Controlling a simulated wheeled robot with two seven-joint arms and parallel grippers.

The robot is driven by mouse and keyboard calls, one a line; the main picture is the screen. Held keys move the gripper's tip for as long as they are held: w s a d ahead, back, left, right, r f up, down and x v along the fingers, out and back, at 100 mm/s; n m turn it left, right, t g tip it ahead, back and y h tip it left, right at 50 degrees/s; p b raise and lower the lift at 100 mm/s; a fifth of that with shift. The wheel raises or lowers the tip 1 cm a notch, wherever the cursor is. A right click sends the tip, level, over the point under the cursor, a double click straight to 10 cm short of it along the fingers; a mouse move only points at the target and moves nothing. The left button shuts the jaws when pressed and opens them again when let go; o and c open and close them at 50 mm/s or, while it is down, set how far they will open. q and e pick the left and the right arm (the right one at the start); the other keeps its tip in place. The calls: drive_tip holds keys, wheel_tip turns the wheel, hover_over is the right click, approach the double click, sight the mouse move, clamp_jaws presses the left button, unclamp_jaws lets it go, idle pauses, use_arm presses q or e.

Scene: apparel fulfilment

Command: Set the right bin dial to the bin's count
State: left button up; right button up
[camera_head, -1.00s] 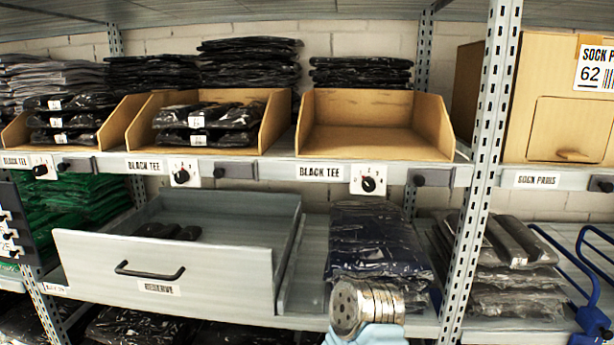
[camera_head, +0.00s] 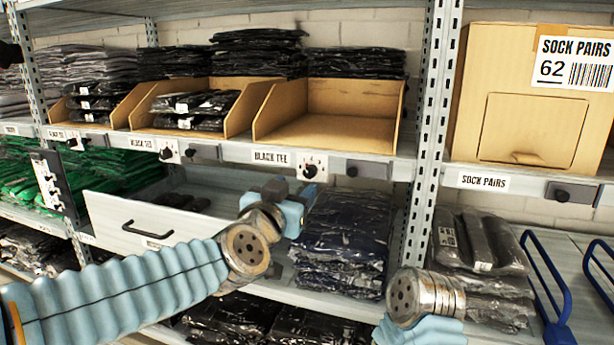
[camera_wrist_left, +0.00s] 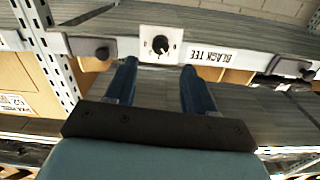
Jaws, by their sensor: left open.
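The right bin (camera_head: 262,125) is an open cardboard bin and stands empty on the shelf. Its dial (camera_head: 310,167), a black knob on a white plate, sits on the shelf edge below it, right of a BLACK TEE label (camera_head: 272,157). The dial also shows upside down in the left wrist view (camera_wrist_left: 160,46); its setting is too small to read surely. My left gripper (camera_head: 299,193) is just below the dial in the head view. In the left wrist view its two fingers (camera_wrist_left: 158,72) are apart with nothing between them, the dial ahead between their tips. My right gripper is hidden or out of frame.
Neighbouring bins hold black packs, with another dial (camera_head: 168,151) to the left. A grey box with a dark knob (camera_head: 352,170) is right of the dial. An upright post (camera_head: 432,130) stands further right. An open drawer (camera_head: 130,222) lies below, beside dark bagged packs (camera_head: 345,240).

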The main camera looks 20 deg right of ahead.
sight(308, 174)
use_arm(q)
drive_tip(key=x, duration=0.7)
drive_tip(key=shift+w+d+p, duration=0.25)
drive_tip(key=shift+w+p, duration=0.1)
drive_tip(key=shift+p, duration=0.05)
clamp_jaws()
drive_tip(key=n, duration=0.3)
drive_tip(key=shift+n, duration=0.3)
drive_tip(key=n, duration=0.4)
drive_tip(key=shift+b, duration=0.35)
drive_tip(key=shift+n, duration=0.3)
